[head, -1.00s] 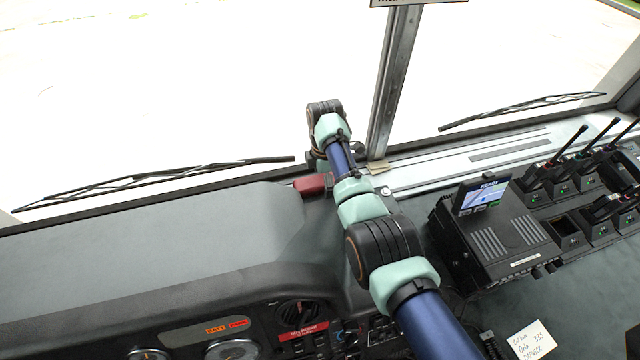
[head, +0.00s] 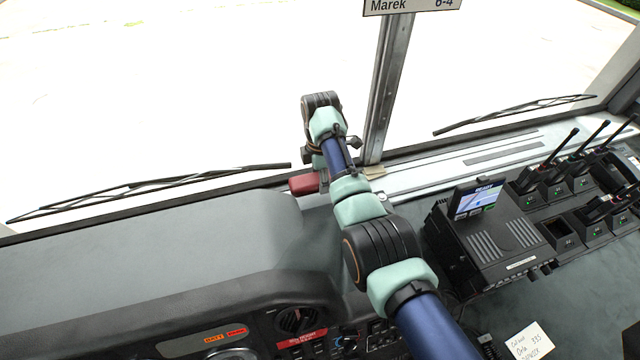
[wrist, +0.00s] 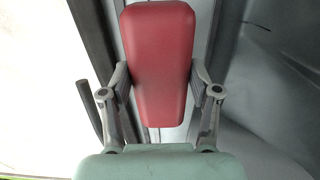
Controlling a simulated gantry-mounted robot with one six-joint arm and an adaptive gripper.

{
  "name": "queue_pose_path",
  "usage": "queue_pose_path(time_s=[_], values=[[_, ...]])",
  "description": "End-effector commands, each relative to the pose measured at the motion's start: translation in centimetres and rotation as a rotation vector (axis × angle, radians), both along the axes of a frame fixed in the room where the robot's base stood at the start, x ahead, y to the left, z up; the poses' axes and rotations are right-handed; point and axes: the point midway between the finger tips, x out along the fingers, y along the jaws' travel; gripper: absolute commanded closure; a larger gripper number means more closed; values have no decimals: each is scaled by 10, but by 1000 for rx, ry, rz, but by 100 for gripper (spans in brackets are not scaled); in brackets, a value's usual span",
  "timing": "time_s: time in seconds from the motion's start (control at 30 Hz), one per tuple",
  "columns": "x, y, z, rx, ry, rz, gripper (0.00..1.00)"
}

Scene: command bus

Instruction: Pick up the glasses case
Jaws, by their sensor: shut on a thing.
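The glasses case is a dark red, rounded, tapering box. In the wrist view the case (wrist: 158,60) lies between the two fingers of my gripper (wrist: 159,88), which is shut on its sides. In the head view the case (head: 304,184) shows only in part, at the left of my arm, near the back edge of the dashboard by the windshield. My arm hides the rest of it and the fingers there. I cannot tell whether the case is touching the surface below.
The windshield pillar (head: 388,85) rises just behind my arm. A wiper (head: 150,186) lies along the glass at left. A radio unit with a screen (head: 495,240) and several chargers with handsets (head: 575,200) stand at right. The dashboard top (head: 150,245) at left is clear.

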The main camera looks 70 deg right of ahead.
Motion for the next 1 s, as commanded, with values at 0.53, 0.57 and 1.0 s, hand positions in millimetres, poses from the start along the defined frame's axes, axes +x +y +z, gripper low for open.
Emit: queue_pose_path(time_s=[0.53, 0.57, 1.0], values=[[0, 0, 153, 1, 1, 0, 74], [0, 0, 156, 1, 1, 0, 74], [0, 0, 162, 1, 1, 0, 74]])
